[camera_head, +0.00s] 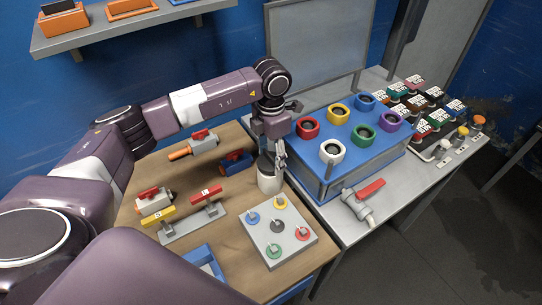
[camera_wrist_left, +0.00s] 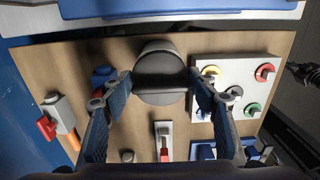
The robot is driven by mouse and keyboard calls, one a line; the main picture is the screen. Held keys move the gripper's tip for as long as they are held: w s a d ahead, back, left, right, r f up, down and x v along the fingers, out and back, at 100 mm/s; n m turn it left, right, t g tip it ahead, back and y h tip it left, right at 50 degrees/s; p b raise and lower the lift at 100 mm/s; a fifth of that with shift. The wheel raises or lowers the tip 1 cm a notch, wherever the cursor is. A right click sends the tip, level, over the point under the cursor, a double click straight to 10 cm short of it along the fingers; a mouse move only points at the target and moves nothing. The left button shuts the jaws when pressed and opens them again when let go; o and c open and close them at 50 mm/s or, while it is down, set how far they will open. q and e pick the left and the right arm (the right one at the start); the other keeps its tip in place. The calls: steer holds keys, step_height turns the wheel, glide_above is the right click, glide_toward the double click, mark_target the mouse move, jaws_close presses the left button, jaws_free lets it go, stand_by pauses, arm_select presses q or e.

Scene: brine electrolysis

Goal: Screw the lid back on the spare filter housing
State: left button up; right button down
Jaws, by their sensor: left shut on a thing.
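The spare filter housing (camera_head: 269,181) is a pale upright cylinder on the wooden table, near its right edge. In the left wrist view it is a grey, shaded round body (camera_wrist_left: 160,52) between the fingers. My left gripper (camera_head: 275,160) points down at its top, with its fingers either side of it. In the left wrist view the fingertips (camera_wrist_left: 160,84) press on the sides of a dark grey round piece, which looks like the lid (camera_wrist_left: 160,92). I cannot tell whether the lid sits squarely on the housing; the fingers hide part of the top.
A grey plate (camera_head: 262,255) with coloured knobs stands close in front of the housing. Red-handled valves (camera_head: 157,200) lie left of it. A blue box (camera_head: 318,181) with coloured rings is at the right, beside a loose red-handled valve (camera_head: 364,196).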

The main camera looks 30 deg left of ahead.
arm_select(q)
steer(key=shift+f+b, duration=0.5)
steer(key=shift+b, duration=0.35)
stand_by(1.4)
steer(key=m+b, duration=0.2)
steer(key=m, duration=0.1)
steer(key=shift+f+m+b, duration=0.2)
steer(key=shift+m+b, duration=0.1)
steer(key=shift+b, duration=0.05)
steer(key=shift+r+m+b, duration=0.15)
steer(key=shift+m+b, duration=0.25)
steer(key=shift+m, duration=0.5)
steer(key=shift+r, duration=0.1)
